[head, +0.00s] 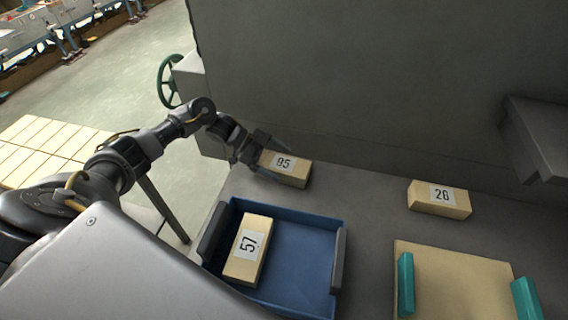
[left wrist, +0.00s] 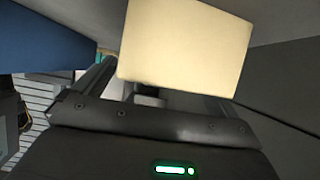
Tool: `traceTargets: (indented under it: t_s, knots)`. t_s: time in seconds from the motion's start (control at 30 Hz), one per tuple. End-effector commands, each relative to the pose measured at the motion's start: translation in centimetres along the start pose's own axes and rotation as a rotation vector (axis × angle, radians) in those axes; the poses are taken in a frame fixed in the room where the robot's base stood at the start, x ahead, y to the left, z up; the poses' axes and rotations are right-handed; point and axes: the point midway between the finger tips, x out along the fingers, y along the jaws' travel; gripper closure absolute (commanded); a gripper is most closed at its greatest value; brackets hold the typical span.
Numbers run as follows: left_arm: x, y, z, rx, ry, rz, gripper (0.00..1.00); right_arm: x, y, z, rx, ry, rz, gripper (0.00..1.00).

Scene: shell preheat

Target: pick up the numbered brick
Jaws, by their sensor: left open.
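A pale yellow brick (head: 290,168) with a white label, reading 95 or perhaps 85, lies on the grey surface near the back wall. My left gripper (head: 274,160) is open at its left end, one finger on the far side and one on the near side. In the left wrist view the brick (left wrist: 186,42) fills the top middle, in front of the open jaws; I cannot tell if they touch it. A brick labelled 57 (head: 238,268) lies in the blue tray (head: 300,262). A brick labelled 26 (head: 425,196) lies to the right. My right gripper is not in view.
The blue tray has dark handles on both sides and stands close in front of the gripper. A tan board (head: 455,270) with teal blocks (head: 406,282) lies at the lower right. A grey wall (head: 350,80) rises behind the bricks, with a grey ledge (head: 540,135) at right.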

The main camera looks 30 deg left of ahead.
Motion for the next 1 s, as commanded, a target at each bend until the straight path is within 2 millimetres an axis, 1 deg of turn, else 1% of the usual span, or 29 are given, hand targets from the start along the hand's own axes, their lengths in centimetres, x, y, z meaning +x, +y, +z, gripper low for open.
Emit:
traceTargets:
  t_s: [0.03, 0.1, 0.3, 0.37, 0.7, 0.8, 1.0]
  knots:
    - [0.36, 0.03, -0.12, 0.0, 0.0, 0.0, 0.03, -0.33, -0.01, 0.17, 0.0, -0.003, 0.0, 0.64]
    - [0.63, -0.01, 0.01, 0.001, -0.001, -0.001, 0.03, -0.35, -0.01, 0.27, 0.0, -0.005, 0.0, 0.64]
    - [0.72, -0.01, 0.13, 0.001, -0.001, -0.001, 0.03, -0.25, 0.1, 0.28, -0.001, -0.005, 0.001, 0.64]
    - [0.71, 0.0, 0.12, 0.001, -0.001, -0.001, 0.1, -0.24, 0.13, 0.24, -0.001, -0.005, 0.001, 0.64]
    - [0.71, -0.01, 0.09, 0.001, -0.001, -0.001, 0.54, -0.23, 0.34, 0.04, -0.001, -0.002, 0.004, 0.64]
    - [0.68, -0.05, 0.0, 0.002, 0.001, -0.001, 0.66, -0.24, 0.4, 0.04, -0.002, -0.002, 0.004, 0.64]
    - [0.68, -0.05, -0.01, 0.002, 0.001, -0.001, 0.66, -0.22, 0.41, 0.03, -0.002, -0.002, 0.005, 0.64]
